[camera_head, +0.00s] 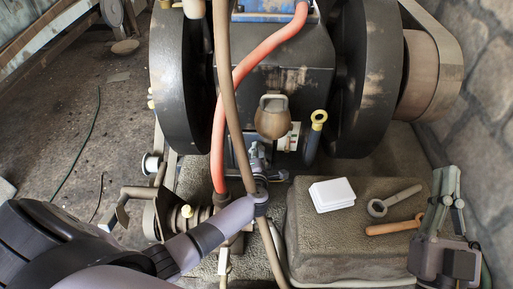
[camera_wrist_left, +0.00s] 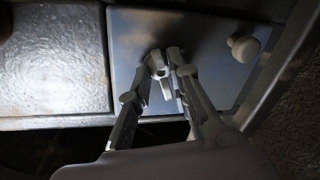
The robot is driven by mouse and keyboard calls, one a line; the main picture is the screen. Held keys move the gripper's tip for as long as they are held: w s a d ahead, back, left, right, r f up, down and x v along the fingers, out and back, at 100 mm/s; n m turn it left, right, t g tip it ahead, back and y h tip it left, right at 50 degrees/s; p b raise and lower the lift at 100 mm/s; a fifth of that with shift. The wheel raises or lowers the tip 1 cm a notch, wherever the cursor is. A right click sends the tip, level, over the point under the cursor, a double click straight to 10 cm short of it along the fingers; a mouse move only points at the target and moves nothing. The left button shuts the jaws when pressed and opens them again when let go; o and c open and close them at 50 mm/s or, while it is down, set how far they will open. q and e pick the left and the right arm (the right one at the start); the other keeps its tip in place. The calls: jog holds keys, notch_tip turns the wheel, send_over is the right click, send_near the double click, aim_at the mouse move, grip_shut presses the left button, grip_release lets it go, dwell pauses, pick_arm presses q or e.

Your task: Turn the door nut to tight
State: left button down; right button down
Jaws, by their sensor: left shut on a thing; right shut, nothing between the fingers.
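The door nut (camera_wrist_left: 160,68), a small winged metal piece, sits on a flat blue-grey door plate (camera_wrist_left: 130,35) in the left wrist view. My left gripper (camera_wrist_left: 167,62) is shut on it, with the fingertips either side of it. A round knob (camera_wrist_left: 243,48) stands on the plate to the right. In the head view my left gripper (camera_head: 256,155) reaches up to the engine's lower front; the nut is too small or hidden to make out there. My right gripper (camera_head: 446,190) is shut and empty at the right, beside the stone block.
A stone block (camera_head: 310,245) bears a white box (camera_head: 332,194), a ring-ended wrench (camera_head: 394,200) and a wooden-handled tool (camera_head: 394,227). A red hose (camera_head: 260,54) and a brown pipe (camera_head: 222,75) cross before the engine. Large dark flywheels (camera_head: 366,75) flank it.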

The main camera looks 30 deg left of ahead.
pick_arm(q)
jog(key=shift+d+m+y+p, duration=0.1)
jog(key=shift+m+y+p, duration=0.4)
jog(key=shift+m+p, duration=1.05)
pick_arm(e)
notch_tip(320, 180, down, 13)
jog(key=d+g+h, duration=0.1)
jog(key=g+h, duration=0.2)
jog(key=g, duration=0.5)
jog(key=shift+w+d+f, duration=0.15)
jog(key=shift+w+d, duration=0.2)
jog(key=shift+w, duration=0.1)
pick_arm(q)
jog(key=c, duration=1.5)
grip_release()
jog(key=shift+o, duration=0.2)
pick_arm(e)
jog(key=shift+f, duration=0.1)
